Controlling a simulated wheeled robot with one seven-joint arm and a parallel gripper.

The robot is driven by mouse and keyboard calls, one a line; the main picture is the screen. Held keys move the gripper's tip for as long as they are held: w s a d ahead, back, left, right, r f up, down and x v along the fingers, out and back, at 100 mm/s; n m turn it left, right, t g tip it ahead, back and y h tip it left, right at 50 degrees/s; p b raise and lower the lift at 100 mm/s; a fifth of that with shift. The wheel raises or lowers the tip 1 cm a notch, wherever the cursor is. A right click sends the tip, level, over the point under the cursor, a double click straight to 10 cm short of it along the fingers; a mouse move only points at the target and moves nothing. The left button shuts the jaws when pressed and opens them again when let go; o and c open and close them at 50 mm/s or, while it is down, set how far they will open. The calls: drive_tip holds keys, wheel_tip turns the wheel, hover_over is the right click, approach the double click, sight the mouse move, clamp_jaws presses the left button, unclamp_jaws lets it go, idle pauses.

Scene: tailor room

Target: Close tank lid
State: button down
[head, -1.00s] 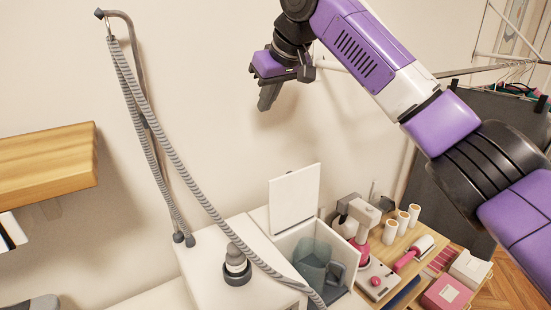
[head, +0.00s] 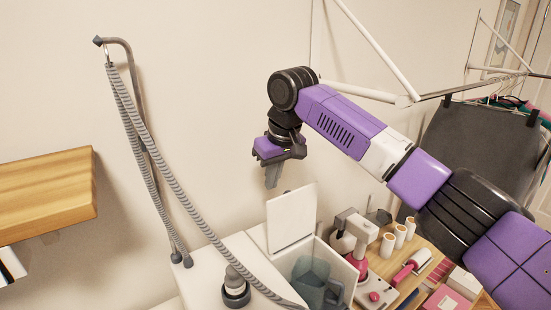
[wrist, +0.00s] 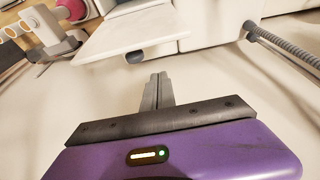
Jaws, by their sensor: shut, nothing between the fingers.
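The tank lid (head: 291,218) is a white square panel standing open, nearly upright, at the back edge of the white tank (head: 342,266). Inside the tank is a grey-blue translucent container (head: 311,272). My gripper (head: 271,184) points down just above and behind the lid's top edge, close to the wall, with its fingers together and empty. In the wrist view my gripper's fingers (wrist: 158,78) point toward the lid (wrist: 128,33), which shows as a white slab ahead and to the left. I cannot tell whether they touch it.
Grey ribbed hoses (head: 165,150) hang from a bent pole (head: 125,60) and cross in front of the tank's left side. A pink and white sewing machine (head: 355,240) and white spools (head: 394,238) stand on the wooden table to the right. A wooden shelf (head: 45,190) juts out at left.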

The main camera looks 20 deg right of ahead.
drive_tip(key=shift+s+d+r+p, duration=0.1)
drive_tip(key=shift+s+d+p, duration=0.1)
drive_tip(key=shift+s, duration=0.45)
drive_tip(key=shift+s+d+r+p, duration=0.15)
drive_tip(key=shift+s+d, duration=0.1)
drive_tip(key=shift+s, duration=0.35)
drive_tip(key=shift+s+d+p, duration=0.15)
drive_tip(key=shift+s+d, duration=0.05)
drive_tip(key=shift+s, duration=0.45)
